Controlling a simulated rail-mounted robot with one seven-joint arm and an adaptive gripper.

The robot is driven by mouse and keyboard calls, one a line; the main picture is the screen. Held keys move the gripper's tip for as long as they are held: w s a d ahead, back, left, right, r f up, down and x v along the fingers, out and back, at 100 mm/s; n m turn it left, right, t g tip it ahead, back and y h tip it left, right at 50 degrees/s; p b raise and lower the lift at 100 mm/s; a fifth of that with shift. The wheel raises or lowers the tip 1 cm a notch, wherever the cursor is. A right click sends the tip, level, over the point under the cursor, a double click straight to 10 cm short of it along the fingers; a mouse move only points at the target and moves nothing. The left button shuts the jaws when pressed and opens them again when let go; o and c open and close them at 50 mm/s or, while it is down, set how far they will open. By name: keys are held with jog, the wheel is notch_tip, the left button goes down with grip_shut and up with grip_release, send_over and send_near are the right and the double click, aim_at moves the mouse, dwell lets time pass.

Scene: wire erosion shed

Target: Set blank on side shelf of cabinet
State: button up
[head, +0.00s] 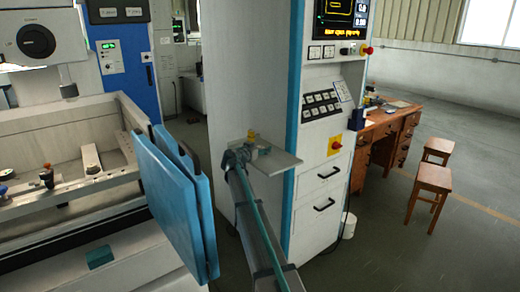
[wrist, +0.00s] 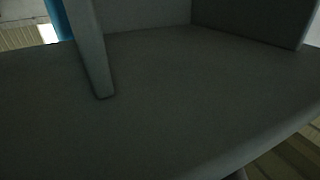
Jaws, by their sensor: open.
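The side shelf (head: 287,163) is a thin grey plate on the side of the tall white cabinet (head: 248,70). My gripper (head: 252,147) is at the shelf's left part, close to its surface. A small yellow piece shows there, and I cannot tell whether it belongs to the gripper or is the blank. In the wrist view a finger (wrist: 98,75) stands over a broad dark flat surface (wrist: 160,110), which looks like the shelf. Dark upright faces stand behind it; I cannot tell whether they are the blank. The gripper is open.
Blue hinged panels (head: 172,190) of the machine stand left of my arm. The control front (head: 325,110) with screen and drawers is right of the shelf. A wooden desk (head: 385,135) and stools (head: 430,182) stand farther right, with open floor around them.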

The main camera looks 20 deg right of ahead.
jog(key=shift+r, duration=0.1)
